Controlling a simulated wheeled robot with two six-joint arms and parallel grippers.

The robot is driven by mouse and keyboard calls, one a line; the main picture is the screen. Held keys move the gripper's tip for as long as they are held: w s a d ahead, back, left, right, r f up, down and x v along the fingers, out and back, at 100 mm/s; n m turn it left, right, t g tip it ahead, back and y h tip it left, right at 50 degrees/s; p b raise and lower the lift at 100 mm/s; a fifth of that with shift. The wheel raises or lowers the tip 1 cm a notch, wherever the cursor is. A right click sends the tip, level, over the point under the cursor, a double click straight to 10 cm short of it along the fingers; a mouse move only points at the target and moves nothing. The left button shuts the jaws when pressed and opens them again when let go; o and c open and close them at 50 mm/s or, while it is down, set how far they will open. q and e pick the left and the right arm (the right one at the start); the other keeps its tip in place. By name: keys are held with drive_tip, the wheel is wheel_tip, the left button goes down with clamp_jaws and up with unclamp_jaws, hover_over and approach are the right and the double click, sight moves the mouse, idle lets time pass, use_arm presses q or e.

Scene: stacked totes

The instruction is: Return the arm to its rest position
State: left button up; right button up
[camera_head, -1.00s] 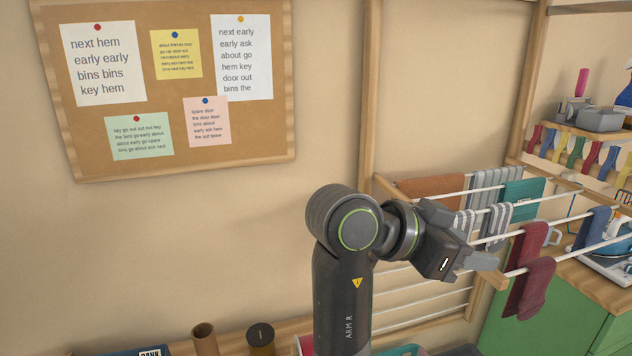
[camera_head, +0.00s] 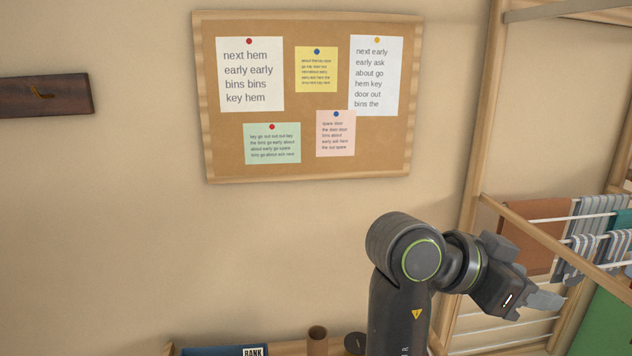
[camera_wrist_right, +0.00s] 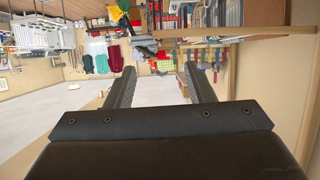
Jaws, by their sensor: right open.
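My right arm stands raised and bent in the lower right of the head view. Its gripper (camera_head: 541,299) points right and slightly down, in front of the wooden drying rack. In the right wrist view, the two dark fingers of this gripper (camera_wrist_right: 157,84) are apart with nothing between them. My left arm and gripper are not in the head view.
The drying rack (camera_head: 513,211) with hanging cloths (camera_head: 540,232) is at the right. A cork board (camera_head: 232,146) with pinned notes and a dark hook rack (camera_head: 45,97) hang on the wall. A brown cylinder (camera_head: 317,338) stands low. The wrist view shows cluttered shelves and open floor (camera_wrist_right: 60,107).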

drive_tip(key=d+f+n+t+y, duration=0.1)
drive_tip(key=d+f+n, duration=0.2)
drive_tip(key=f, duration=0.5)
drive_tip(key=s+d+f+n+t+y, duration=0.1)
drive_tip(key=d+f+n+y, duration=0.15)
drive_tip(key=f, duration=0.65)
drive_tip(key=d+f+n+t, duration=0.1)
drive_tip(key=d+f+n, duration=0.25)
drive_tip(key=f, duration=0.45)
drive_tip(key=s+a+f+n+g+y, duration=0.1)
drive_tip(key=s+a+f+n+y, duration=0.2)
drive_tip(key=s+f, duration=0.6)
drive_tip(key=s+a+f+n+y, duration=0.1)
drive_tip(key=s+f+n+y, duration=0.4)
drive_tip(key=s, duration=0.6)
wheel_tip(320, 180, down, 26)
drive_tip(key=d+m+g, duration=0.1)
drive_tip(key=s+a+f+g+b, duration=0.1)
drive_tip(key=s+f, duration=1.3)
drive_tip(key=f, duration=0.3)
drive_tip(key=shift+s+f+g+y, duration=0.15)
drive_tip(key=shift+s+g+y, duration=0.15)
drive_tip(key=shift+s+y, duration=0.15)
